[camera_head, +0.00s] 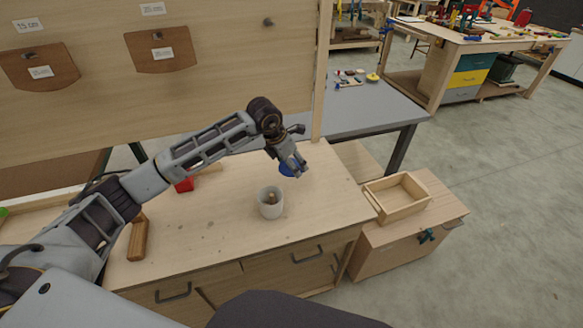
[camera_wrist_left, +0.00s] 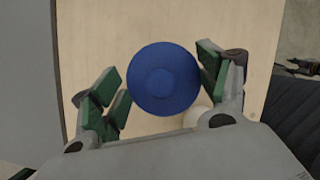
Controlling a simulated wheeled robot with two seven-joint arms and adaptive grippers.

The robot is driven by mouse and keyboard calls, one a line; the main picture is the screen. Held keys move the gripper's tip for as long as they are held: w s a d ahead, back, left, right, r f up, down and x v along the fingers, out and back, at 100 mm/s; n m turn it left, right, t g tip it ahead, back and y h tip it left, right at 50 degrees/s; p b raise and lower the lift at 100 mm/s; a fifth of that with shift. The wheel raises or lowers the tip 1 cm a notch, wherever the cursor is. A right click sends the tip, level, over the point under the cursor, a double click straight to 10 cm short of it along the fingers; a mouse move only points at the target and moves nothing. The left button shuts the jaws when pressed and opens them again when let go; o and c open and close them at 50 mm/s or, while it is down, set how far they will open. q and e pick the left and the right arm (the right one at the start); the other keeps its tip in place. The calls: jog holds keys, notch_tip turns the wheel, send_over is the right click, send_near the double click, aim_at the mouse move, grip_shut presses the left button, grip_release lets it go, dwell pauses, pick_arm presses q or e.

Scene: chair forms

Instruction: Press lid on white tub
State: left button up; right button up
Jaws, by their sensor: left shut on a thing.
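The white tub (camera_head: 270,208) stands upright and open on the wooden workbench, with a small brownish thing inside. My left gripper (camera_head: 298,172) is above the bench, behind and to the right of the tub. It is shut on the round blue lid (camera_head: 286,170), apart from the tub. In the left wrist view the lid (camera_wrist_left: 163,79) shows face-on between the green finger pads. A bit of the white tub (camera_wrist_left: 196,117) shows past the lid's edge; the rest is hidden. My right gripper is not in view.
The workbench top (camera_head: 220,222) is clear around the tub. A red object (camera_head: 184,185) and a wooden block (camera_head: 138,240) lie to the left. An open wooden box (camera_head: 398,196) stands on a lower cabinet at right. A tall wooden panel (camera_head: 90,95) rises behind.

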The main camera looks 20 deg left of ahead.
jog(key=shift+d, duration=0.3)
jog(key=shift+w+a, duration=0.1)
